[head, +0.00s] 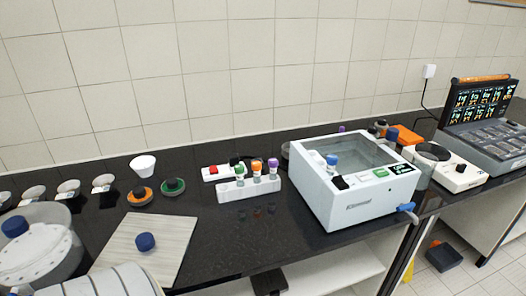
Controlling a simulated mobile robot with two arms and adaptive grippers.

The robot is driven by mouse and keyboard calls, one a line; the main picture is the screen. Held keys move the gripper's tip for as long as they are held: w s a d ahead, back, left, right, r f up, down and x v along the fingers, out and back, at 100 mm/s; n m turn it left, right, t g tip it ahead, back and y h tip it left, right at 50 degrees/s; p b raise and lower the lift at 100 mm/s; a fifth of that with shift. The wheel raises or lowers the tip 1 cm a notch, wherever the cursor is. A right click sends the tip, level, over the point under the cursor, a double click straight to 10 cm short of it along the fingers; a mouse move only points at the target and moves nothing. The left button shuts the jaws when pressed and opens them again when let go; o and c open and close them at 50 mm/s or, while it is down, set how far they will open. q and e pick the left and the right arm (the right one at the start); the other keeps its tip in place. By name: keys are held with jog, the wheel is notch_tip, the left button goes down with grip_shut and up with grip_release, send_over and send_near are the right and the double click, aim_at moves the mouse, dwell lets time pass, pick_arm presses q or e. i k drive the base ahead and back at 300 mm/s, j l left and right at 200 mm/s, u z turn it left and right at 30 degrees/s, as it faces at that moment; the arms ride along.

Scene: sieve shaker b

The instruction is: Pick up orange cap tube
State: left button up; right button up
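The orange cap tube (257,168) stands upright in a white rack (236,193) near the middle of the dark counter. A green-capped tube (239,172) stands to its left in the same rack. A purple-capped tube (273,166) stands to its right. The lower parts of the tubes are hidden in the rack. I cannot make out either gripper in the head view. Nothing is seen touching the orange cap tube.
A white box-shaped machine (357,210) with a clear lid stands right of the rack. A pale board (172,232) lies at left. Dark counter in front of the rack is clear.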

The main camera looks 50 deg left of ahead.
aim_at(256, 166)
jog(key=u, duration=1.55)
